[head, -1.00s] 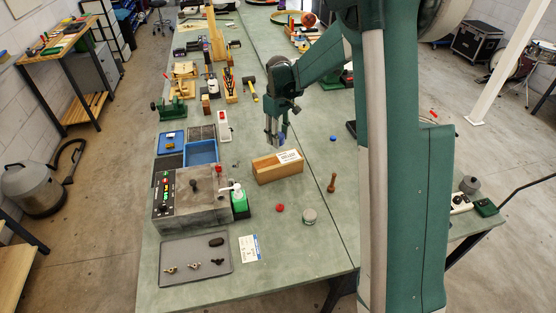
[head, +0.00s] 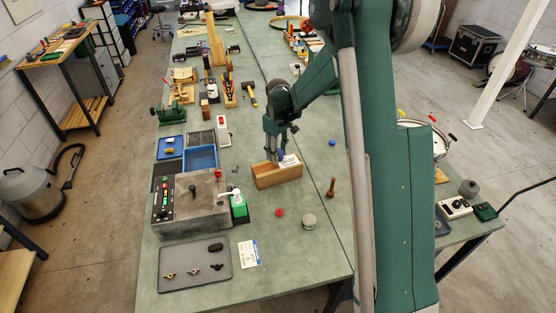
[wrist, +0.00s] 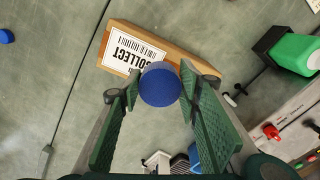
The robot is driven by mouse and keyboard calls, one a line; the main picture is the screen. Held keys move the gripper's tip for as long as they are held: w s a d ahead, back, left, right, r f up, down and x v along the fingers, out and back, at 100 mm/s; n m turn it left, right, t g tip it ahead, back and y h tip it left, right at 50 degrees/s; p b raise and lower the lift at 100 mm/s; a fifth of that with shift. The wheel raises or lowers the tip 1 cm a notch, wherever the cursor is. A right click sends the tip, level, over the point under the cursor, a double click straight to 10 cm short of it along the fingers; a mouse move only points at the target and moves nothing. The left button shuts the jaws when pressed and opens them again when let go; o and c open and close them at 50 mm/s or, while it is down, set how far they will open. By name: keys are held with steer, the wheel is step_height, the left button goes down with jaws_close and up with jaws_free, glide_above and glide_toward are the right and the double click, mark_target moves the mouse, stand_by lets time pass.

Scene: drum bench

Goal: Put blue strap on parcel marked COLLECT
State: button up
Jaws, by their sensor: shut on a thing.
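The parcel (head: 280,178) is a long tan box on the bench. In the wrist view the parcel (wrist: 185,62) carries a white label (wrist: 133,53) reading COLLECT above a barcode. My gripper (head: 275,158) points down just above the parcel in the head view. In the wrist view my gripper (wrist: 159,90) is shut on a round blue piece (wrist: 160,87). It looks like a disc or cap, and no strap shape shows. The blue piece overlaps the parcel's edge and label corner in that view. I cannot tell whether it touches the parcel.
Another small blue round piece (head: 332,142) lies on the bench to the right. A red cap (head: 280,212), a grey tin (head: 309,221) and a brown wooden peg (head: 331,187) stand nearby.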

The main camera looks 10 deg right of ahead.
steer(key=shift+f, duration=1.85)
steer(key=shift+f, duration=0.2)
steer(key=o, duration=0.9)
steer(key=shift+r, duration=0.2)
step_height(320, 180, up, 12)
steer(key=shift+r, duration=0.1)
